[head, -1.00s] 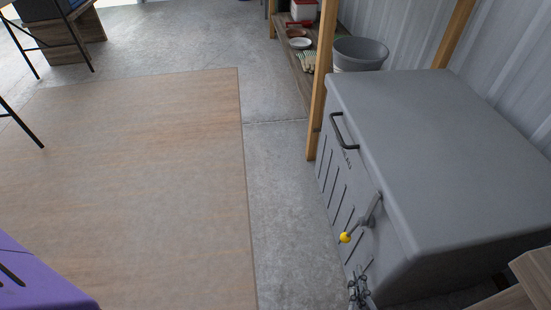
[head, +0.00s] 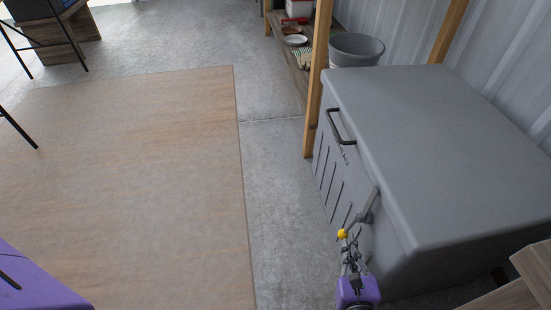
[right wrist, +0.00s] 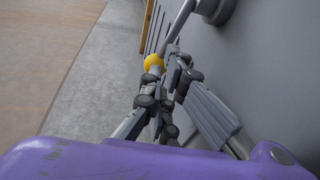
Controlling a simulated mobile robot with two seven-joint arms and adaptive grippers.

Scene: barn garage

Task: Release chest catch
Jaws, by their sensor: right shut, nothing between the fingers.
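The grey chest (head: 440,150) stands at the right with its lid down and a black handle (head: 339,128) on its front. Its catch (head: 367,208) is a grey lever on the front with a yellow ball knob (head: 342,234) at its lower end. My right gripper (head: 347,245) is shut and empty, with its fingertips right by the knob. In the right wrist view the knob (right wrist: 153,63) shows just beyond the fingertips, with the lever (right wrist: 178,25) behind; I cannot tell whether they touch. My left gripper is out of view.
A wooden post (head: 316,80) rises beside the chest's far corner. A grey tub (head: 357,48) and a low shelf (head: 290,75) stand behind it. A wooden board (head: 130,180) lies on the left floor; a strip of bare concrete (head: 280,200) separates it from the chest.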

